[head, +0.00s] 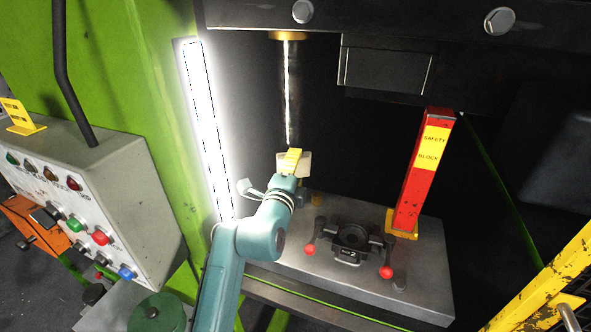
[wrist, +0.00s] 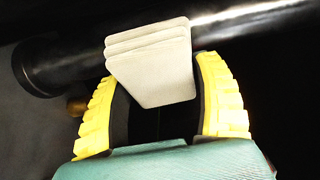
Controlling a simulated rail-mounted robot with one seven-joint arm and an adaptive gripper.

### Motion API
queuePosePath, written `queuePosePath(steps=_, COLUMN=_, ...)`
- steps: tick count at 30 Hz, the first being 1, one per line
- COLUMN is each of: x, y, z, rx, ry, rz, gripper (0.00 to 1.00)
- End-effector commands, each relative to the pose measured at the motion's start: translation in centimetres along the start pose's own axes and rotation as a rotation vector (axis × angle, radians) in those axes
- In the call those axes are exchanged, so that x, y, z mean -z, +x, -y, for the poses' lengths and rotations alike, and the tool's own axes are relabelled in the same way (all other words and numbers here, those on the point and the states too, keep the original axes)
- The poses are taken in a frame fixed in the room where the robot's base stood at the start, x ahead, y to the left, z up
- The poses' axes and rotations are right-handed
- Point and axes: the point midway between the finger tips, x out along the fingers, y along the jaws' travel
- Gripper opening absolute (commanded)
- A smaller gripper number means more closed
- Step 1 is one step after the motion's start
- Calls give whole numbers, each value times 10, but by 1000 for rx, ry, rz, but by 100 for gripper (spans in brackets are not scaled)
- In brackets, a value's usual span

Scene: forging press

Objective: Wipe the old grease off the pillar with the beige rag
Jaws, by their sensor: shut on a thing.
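The pillar (head: 291,85) is a dark, shiny upright cylinder at the back of the press, with a brass-coloured collar at its top. In the wrist view the pillar (wrist: 75,50) runs across behind the fingertips. My gripper (head: 292,160) is at the pillar's lower part, its yellow fingers (wrist: 157,72) shut on the beige rag (wrist: 150,50). The rag is a folded, layered pad lying in front of the pillar; it also shows in the head view (head: 305,164). Whether it touches the pillar I cannot tell. I cannot make out grease; the rag and gripper hide part of the pillar.
A red safety block (head: 422,175) stands right on the grey press bed (head: 420,265). A black die fixture (head: 350,240) with red-knobbed handles sits mid-bed. A bright light strip (head: 205,125) is on the green frame at left, beside a control box (head: 90,190). A yellow guard (head: 545,285) is at lower right.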

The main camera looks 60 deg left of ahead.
Motion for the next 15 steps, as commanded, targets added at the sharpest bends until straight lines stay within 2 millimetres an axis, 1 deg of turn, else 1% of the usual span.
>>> queuePosePath(steps=15, x=-1, y=4, z=0, rx=1, ry=0, rz=0, gripper=40)
